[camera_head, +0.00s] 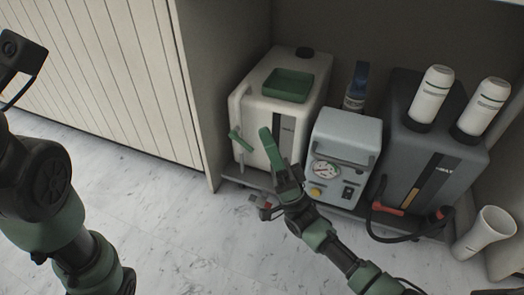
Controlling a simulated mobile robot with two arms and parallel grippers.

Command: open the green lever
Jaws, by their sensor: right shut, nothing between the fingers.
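A short, slanted green bar (240,141), which looks like the green lever, sits at the front left of a white machine (257,154). A longer green piece (270,147) stands upright in front of the same machine, at the tip of my right gripper (286,172). I cannot tell whether this piece belongs to the gripper or to the machine. My right gripper is shut and empty, low in front of the machine and to the right of the slanted bar. Its fingertips are small and dark. My left arm shows at the left edge, but its gripper jaws are not visible.
A grey box with a gauge (338,140) stands right of the white machine. Beyond it is a dark machine (420,160) bearing two white cylinders. A white cup (485,232) stands at the far right. A panelled wall (110,70) is on the left.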

